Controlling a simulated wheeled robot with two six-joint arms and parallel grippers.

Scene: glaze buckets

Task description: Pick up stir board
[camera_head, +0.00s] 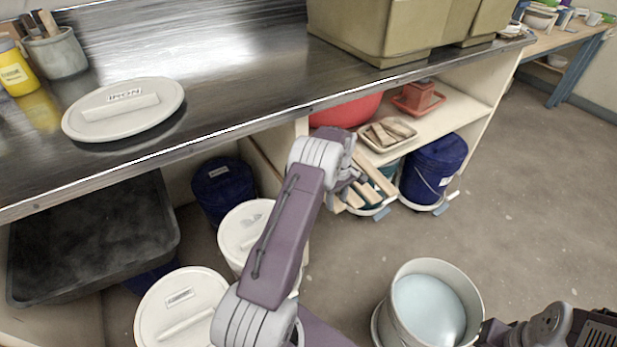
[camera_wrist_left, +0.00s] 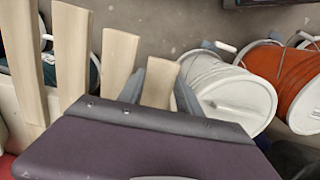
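Several pale wooden stir boards (camera_head: 372,176) stand tilted out of a teal bucket (camera_head: 375,207) under the counter. In the left wrist view they rise in a row, and the shortest board (camera_wrist_left: 160,84) is at the right. My left gripper (camera_head: 352,186) is at the boards, partly hidden by its own wrist in the head view. In the left wrist view its two fingers (camera_wrist_left: 160,88) stand apart, one on each side of the shortest board; no firm grip shows. The right gripper (camera_head: 492,332) is at the bottom right edge, its fingers unclear.
An open white bucket of pale blue glaze (camera_head: 428,305) stands on the floor. Lidded buckets (camera_head: 182,305) stand below the counter (camera_head: 230,75). A blue bucket (camera_head: 433,168) is beside the boards, below a shelf with a tray (camera_head: 388,134).

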